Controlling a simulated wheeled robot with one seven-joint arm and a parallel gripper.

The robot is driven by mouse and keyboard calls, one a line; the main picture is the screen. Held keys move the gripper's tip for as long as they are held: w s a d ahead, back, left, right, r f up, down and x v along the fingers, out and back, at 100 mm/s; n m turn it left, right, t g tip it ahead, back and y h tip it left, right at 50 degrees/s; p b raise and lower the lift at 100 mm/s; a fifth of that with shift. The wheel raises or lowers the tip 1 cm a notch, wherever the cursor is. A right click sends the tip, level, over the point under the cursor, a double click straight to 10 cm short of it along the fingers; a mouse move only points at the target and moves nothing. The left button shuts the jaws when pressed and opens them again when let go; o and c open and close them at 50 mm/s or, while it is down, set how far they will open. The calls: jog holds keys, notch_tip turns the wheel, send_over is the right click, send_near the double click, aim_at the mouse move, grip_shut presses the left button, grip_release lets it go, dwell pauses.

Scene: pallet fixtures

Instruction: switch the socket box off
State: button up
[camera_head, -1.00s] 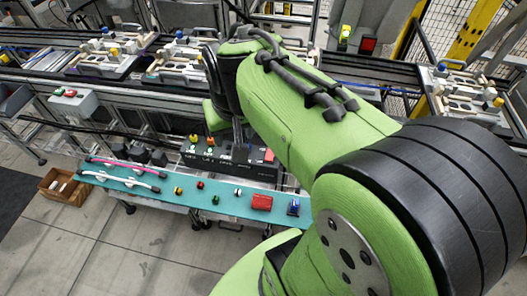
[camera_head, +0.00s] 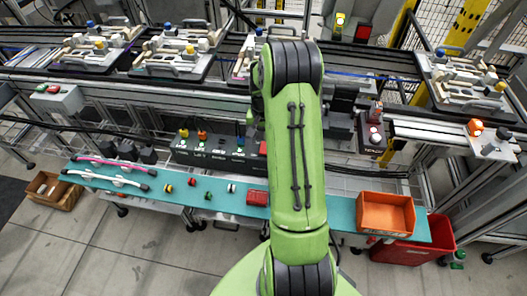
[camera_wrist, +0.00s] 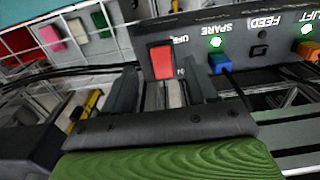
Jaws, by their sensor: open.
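The socket box (camera_head: 217,155) is a dark box behind the teal shelf, with coloured plugs along it; my arm covers its right end in the head view. In the wrist view its panel (camera_wrist: 190,57) shows upside down, with a red rocker switch (camera_wrist: 162,62), a blue plug (camera_wrist: 220,63) at SPARE, an empty FEED socket and an orange plug at LIFT. Green lamps are lit at SPARE and LIFT. My gripper (camera_wrist: 164,88) is open and empty, its dark fingers either side of the switch in the picture. I cannot tell whether they touch the panel. The head view hides the gripper.
The teal shelf (camera_head: 228,208) in front carries cables, small coloured parts and a red block (camera_head: 257,198). An orange bin (camera_head: 385,213) stands at its right end, above a red crate (camera_head: 405,254). Fixtures line the conveyor behind.

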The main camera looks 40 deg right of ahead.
aim_at(264, 152)
notch_tip(264, 152, down, 6)
jog(key=shift+r+b, duration=0.1)
jog(key=shift+b, duration=0.45)
